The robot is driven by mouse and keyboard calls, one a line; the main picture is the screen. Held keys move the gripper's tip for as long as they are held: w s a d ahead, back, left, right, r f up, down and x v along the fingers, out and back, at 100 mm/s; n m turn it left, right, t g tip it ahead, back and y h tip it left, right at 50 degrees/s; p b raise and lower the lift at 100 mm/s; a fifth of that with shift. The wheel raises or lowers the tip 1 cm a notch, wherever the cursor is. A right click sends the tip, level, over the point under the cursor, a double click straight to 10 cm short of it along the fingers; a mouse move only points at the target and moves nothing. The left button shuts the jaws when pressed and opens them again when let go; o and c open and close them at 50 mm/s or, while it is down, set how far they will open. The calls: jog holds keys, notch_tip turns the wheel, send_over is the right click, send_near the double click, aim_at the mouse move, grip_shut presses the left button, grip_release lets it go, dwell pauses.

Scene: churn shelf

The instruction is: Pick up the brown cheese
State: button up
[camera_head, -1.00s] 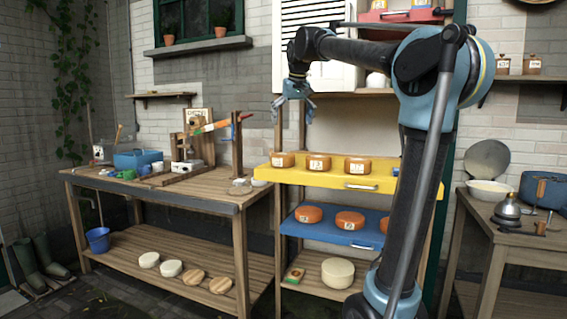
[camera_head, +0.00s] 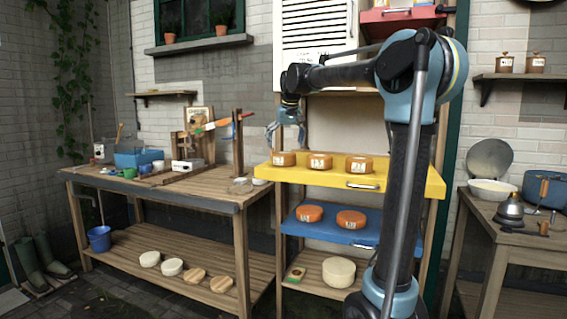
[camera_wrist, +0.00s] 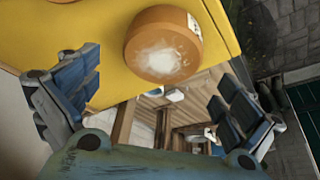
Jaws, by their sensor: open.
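Three brown-orange cheese wheels with white labels stand in a row on the yellow shelf tray (camera_head: 420,188): the left cheese (camera_head: 283,159), the middle cheese (camera_head: 320,162) and the right cheese (camera_head: 359,165). My gripper (camera_head: 286,136) is open and empty, just above the left cheese. In the wrist view, a brown cheese (camera_wrist: 163,45) sits near the edge of the yellow tray (camera_wrist: 60,35). It lies ahead of and between the spread fingers of my gripper (camera_wrist: 160,92), with no contact visible.
Two orange cheeses (camera_head: 351,220) stand on the blue tray (camera_head: 330,236) below. A pale cheese (camera_head: 338,271) is on the bottom shelf. A wooden workbench (camera_head: 200,190) with tools is at left. A red tray (camera_head: 395,20) is above, and a side table (camera_head: 480,217) with pots is at right.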

aim_at(284, 153)
jog(key=shift+s+x, duration=0.1)
jog(key=shift+x, duration=1.3)
jog(key=shift+s+x, duration=0.15)
jog(key=shift+x, duration=1.2)
jog(key=shift+c, duration=0.6)
jog(key=c, duration=1.2)
